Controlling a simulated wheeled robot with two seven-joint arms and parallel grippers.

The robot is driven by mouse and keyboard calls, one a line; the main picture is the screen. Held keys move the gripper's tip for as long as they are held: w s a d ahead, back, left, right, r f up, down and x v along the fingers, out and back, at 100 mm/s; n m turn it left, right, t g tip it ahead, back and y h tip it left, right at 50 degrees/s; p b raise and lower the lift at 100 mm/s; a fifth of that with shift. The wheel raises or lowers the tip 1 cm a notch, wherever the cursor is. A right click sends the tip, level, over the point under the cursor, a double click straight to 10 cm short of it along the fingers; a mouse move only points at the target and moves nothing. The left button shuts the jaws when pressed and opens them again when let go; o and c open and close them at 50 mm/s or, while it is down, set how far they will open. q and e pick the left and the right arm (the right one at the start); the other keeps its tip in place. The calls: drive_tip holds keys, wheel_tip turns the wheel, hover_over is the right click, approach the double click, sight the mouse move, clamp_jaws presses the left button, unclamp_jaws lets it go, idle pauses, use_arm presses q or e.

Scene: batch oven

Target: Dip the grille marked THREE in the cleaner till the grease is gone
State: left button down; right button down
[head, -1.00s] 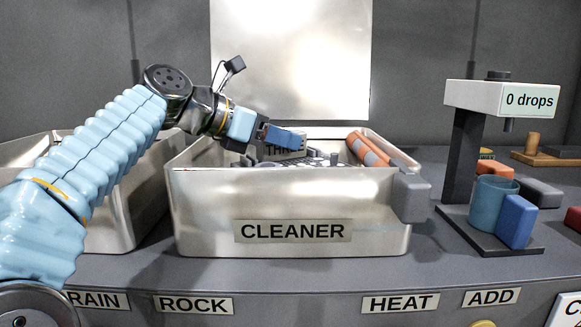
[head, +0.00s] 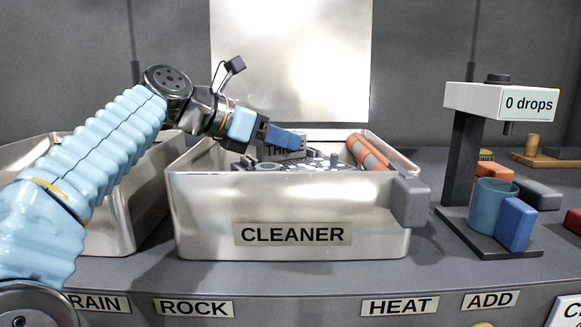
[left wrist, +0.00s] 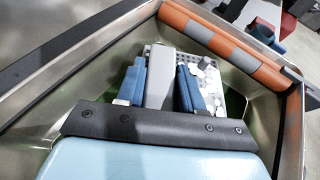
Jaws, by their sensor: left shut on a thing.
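The cleaner tank (head: 200,215) is a metal tub with a CLEANER label. My left gripper (head: 285,140) is over the tub's inside and shut on the grey handle of the grille. The THREE tag (head: 284,153) shows just below the fingers, partly covered. The grille (head: 315,163) shows just above the tub's front rim, with dark and grey lumps on it. In the left wrist view, both blue fingers flank the grey handle (left wrist: 160,78), and pale lumps (left wrist: 206,66) sit on the holed plate. The front wall hides how deep the grille sits. My right gripper is out of view.
An orange and grey striped roll (head: 367,152) lies along the tub's right side. A grey block (head: 410,201) is at its front right corner. A second metal tub (head: 125,210) stands left. A dispenser reading 0 drops (head: 520,102) stands right, with a teal cup (head: 488,205) below.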

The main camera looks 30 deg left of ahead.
use_arm(q)
wheel_tip(320, 180, up, 6)
drive_tip(key=p, duration=0.5)
drive_tip(key=shift+f, duration=0.1)
drive_tip(key=shift+r, duration=0.25)
wheel_tip(320, 180, up, 9)
drive_tip(key=shift+r, duration=0.15)
